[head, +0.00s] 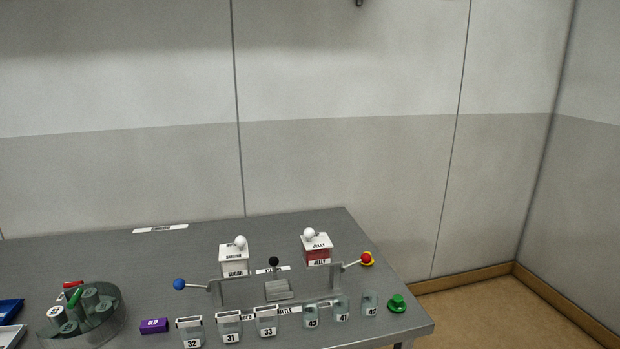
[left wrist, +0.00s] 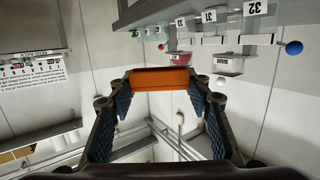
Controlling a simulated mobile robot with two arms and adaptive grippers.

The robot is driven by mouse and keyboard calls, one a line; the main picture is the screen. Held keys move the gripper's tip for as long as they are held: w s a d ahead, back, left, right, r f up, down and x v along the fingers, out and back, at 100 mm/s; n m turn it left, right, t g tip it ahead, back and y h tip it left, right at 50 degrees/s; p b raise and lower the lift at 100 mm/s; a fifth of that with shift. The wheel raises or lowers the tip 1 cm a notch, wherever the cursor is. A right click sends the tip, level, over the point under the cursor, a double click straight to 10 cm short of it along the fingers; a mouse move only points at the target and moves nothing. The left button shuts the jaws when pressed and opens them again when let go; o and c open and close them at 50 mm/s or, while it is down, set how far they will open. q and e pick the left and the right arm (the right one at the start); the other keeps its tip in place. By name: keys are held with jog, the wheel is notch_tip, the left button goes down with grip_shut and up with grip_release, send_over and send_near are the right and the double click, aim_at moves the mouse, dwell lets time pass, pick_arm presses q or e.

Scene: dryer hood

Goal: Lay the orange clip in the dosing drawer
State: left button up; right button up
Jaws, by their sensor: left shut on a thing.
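The orange clip (left wrist: 160,78) shows only in the left wrist view. It sits crosswise between the blue-padded fingers of my left gripper (left wrist: 160,90), which is shut on it, clear of any surface. My left gripper and the clip are outside the head view. In the head view a white SUGAR box (head: 234,257) and a red and white JELLY box (head: 316,249) stand on the grey table, each with a white knob. I cannot tell which part is the dosing drawer. My right gripper is in neither view.
Numbered clear containers (head: 229,327) line the table's (head: 180,250) front. A blue-knobbed lever (head: 179,285) and a red-knobbed lever (head: 366,258) stick out at the sides. A round green holder (head: 108,331), a purple block (head: 154,326) and a green knob (head: 397,303) stand nearby.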

pick_arm(q)
jog(key=s+d+r+m+g+h, duration=0.2)
jog(key=s+d+r+m+g, duration=0.1)
jog(key=s, duration=0.3)
jog(key=w+a+f+n+t, duration=0.1)
jog(key=w, duration=0.1)
jog(key=w+a+f+n+t+y, duration=0.1)
jog(key=w, duration=0.1)
jog(key=w+a+f+n+t+y, duration=0.1)
jog(key=w, duration=0.2)
jog(key=shift+w+a+f+n+t, duration=0.1)
jog(key=shift+a+f+n+t, duration=0.1)
jog(key=shift+a+n+t, duration=0.15)
jog(key=w+a+n+t+y, duration=0.3)
jog(key=w+a+n+y, duration=0.15)
jog(key=w+a, duration=0.2)
jog(key=w+a+r+n+y, duration=0.6)
jog(key=w+a+r+y, duration=0.1)
jog(key=a+r+y, duration=0.2)
jog(key=shift+w+a+r+y, duration=0.15)
jog(key=shift+w+r+y, duration=0.15)
jog(key=shift+r+y, duration=0.45)
jog(key=shift+h, duration=0.3)
notch_tip(320, 180, down, 16)
jog(key=shift+b, duration=0.7)
notch_tip(320, 180, down, 4)
jog(key=shift+r, duration=0.2)
